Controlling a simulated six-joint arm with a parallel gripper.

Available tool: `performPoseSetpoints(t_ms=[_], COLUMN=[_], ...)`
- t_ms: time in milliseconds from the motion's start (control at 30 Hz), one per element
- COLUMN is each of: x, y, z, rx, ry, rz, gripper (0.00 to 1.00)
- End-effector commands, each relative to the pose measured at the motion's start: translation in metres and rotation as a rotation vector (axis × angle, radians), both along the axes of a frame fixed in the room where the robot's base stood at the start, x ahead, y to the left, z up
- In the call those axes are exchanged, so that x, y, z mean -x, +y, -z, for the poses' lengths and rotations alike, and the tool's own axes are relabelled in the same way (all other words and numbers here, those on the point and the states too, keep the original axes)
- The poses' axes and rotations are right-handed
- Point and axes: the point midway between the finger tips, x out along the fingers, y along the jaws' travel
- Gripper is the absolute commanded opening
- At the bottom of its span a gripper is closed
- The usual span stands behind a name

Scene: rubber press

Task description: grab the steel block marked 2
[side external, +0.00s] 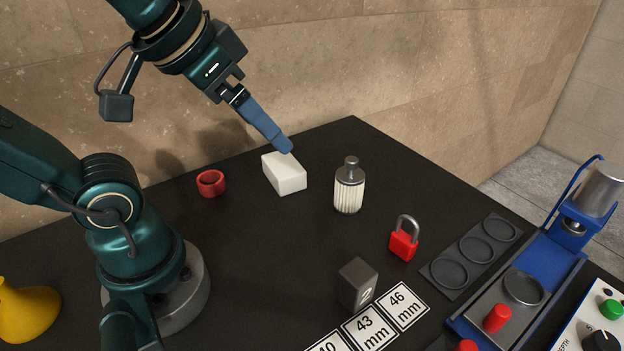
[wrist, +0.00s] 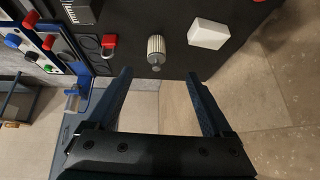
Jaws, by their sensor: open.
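The steel block marked 2 (side external: 358,285) is a dark grey block on the black table, near the front middle in the side view. The 2 shows on its lower right face. My gripper (side external: 287,148) is raised at the back of the table, in front of or above the white block in the side view, well away from the steel block. In the wrist view my gripper (wrist: 160,85) shows its two blue fingers wide apart with nothing between them.
A white block (side external: 285,174), a ribbed bottle (side external: 349,188), a red ring (side external: 211,184) and a red padlock (side external: 403,243) stand on the table. Cards with mm sizes (side external: 370,329) lie beside the steel block. A tray with round recesses (side external: 450,272) and a blue press (side external: 553,262) are at right.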

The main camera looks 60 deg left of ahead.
Motion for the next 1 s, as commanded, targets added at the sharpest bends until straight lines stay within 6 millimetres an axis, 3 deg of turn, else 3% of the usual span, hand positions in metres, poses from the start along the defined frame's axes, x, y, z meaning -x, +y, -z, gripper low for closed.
performPoseSetpoints(t_ms=[300, 467, 600, 733, 867, 1000], x=[-0.075, -0.124, -0.163, -0.183, -0.183, -0.16], y=[0.04, 0.046, 0.025, -0.013, -0.059, -0.1], z=[-0.036, -0.069, -0.095, -0.101, -0.087, -0.058], rx=[-0.181, -0.279, -0.318, -0.285, -0.18, -0.009], ry=[-0.304, -0.532, -0.736, -0.861, -0.906, -0.857], rz=[-0.051, 0.021, 0.198, 0.434, 0.713, 1.003], gripper=[0.85, 0.85, 0.85, 0.85, 0.85, 0.85])
